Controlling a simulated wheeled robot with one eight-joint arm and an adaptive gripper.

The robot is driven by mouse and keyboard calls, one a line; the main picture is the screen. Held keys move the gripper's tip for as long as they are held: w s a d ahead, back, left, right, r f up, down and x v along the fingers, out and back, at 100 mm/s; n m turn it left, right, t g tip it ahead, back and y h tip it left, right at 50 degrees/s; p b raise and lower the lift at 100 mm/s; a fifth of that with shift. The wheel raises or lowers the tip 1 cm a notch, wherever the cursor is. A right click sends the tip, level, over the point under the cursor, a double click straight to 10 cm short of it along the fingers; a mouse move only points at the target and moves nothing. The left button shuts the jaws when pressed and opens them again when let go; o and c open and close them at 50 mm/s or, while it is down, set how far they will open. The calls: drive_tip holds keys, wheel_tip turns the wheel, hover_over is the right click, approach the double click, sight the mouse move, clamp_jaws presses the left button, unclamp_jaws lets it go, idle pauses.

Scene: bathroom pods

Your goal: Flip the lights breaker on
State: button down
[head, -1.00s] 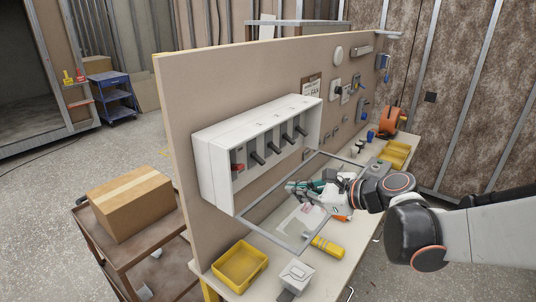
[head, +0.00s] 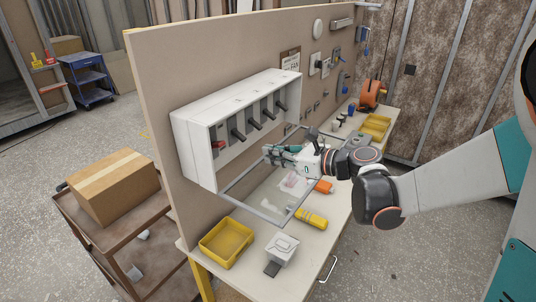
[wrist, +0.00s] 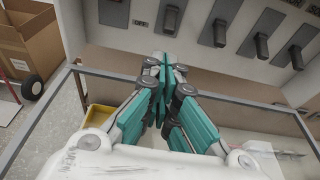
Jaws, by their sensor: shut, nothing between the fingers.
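The white breaker box (head: 195,150) is mounted on the tan board, its clear framed door (head: 232,205) hanging open. Inside are a red switch (head: 218,146) at the left and several black levers (head: 253,123) in a row. Labels are too small to read, so I cannot tell which is the lights breaker. My gripper (head: 267,152) is shut and empty, in front of the box and just below the levers, above the open door. In the wrist view, my teal fingers (wrist: 160,62) point at the box's lower front, apart from the nearest black lever (wrist: 171,19).
The workbench below holds a yellow bin (head: 226,241), a yellow-handled tool (head: 311,218) and a small grey-white box (head: 282,250). A cardboard box (head: 115,185) sits on a brown cart at the left. The door frame (wrist: 45,115) lies close under my gripper.

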sight(240, 136)
drive_tip(key=b+x, duration=0.1)
drive_tip(key=x, duration=0.7)
drive_tip(key=shift+a, duration=0.1)
drive_tip(key=shift+r+p, duration=0.25)
drive_tip(key=shift+p, duration=0.3)
drive_tip(key=shift+s+r+g+h+p, duration=0.1)
drive_tip(key=shift+r+g+h+p, duration=0.05)
drive_tip(key=shift+g+h+p, duration=0.3)
drive_tip(key=r+h+p, duration=0.1)
drive_tip(key=r+g+h+p, duration=0.1)
drive_tip(key=p, duration=0.1)
drive_tip(key=shift+s+d+p, duration=0.2)
drive_tip(key=shift+d+p, duration=0.1)
drive_tip(key=shift+d, duration=0.1)
drive_tip(key=r+g+h+p, duration=0.1)
drive_tip(key=g+h+p, duration=0.1)
drive_tip(key=shift+s+d+r+p, duration=0.1)
drive_tip(key=shift+r+p, duration=0.25)
drive_tip(key=shift+p, duration=0.05)
drive_tip(key=shift+f, duration=0.35)
drive_tip(key=shift+d+b, duration=0.1)
drive_tip(key=shift+b, duration=0.2)
